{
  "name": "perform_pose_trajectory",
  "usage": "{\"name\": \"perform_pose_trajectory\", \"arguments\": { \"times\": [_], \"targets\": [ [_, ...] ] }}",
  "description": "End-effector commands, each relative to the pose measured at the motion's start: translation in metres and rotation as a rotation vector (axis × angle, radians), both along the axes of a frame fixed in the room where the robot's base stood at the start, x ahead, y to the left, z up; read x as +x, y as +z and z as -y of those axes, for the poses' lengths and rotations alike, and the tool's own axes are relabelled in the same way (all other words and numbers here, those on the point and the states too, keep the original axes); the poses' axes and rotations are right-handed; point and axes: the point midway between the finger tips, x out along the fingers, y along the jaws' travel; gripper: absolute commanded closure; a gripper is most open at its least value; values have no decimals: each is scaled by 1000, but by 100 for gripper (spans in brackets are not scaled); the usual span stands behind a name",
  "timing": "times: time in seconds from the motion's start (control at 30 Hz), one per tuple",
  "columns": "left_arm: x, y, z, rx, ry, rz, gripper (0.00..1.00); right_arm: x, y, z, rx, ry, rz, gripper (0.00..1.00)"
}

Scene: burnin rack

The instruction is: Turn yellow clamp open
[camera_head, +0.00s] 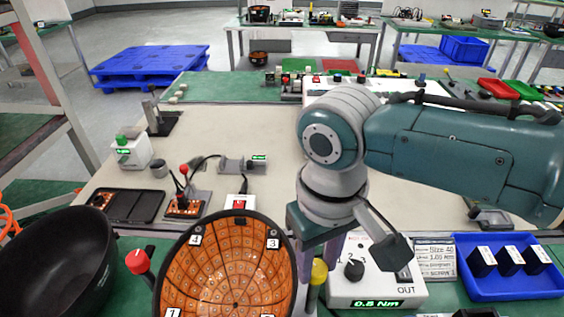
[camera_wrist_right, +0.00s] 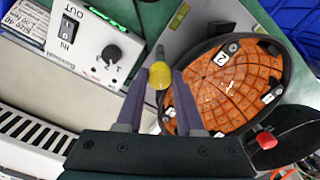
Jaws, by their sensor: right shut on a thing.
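The yellow clamp (camera_head: 319,272) is a small upright handle with a rounded yellow knob, at the right edge of a black round bowl with an orange tiled inside (camera_head: 228,265). In the right wrist view the yellow knob (camera_wrist_right: 160,76) sits between the purple fingers. My right gripper (camera_head: 318,262) comes down from above and is shut on the yellow clamp; its fingertips also show in the wrist view (camera_wrist_right: 158,84). The fingers and wrist hide part of the clamp's shaft and base. My left gripper is not in view.
A red-knobbed clamp (camera_head: 138,263) stands left of the orange bowl. A white control box (camera_head: 375,287) with a dial reads 0.5 Nm close on the right. A blue tray (camera_head: 512,288) holds black blocks. A large black bowl (camera_head: 62,265) lies far left.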

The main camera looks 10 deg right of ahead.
Motion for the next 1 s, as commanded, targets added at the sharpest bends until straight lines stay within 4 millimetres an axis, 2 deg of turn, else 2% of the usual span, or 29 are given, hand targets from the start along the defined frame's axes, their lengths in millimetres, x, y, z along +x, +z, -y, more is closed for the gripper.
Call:
{"name": "perform_pose_trajectory", "arguments": {
  "times": [0.03, 0.4, 0.7, 1.0],
  "targets": [
    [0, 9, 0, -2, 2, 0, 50, -1, 5, -1, 2, -47, -4, 100],
    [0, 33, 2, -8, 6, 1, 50, 0, 3, -1, 2, -388, -2, 100],
    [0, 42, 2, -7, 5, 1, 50, 0, 2, -1, 1, -597, -1, 100],
    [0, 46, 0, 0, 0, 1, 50, 0, 1, 0, 0, -701, 1, 100]
  ]
}}
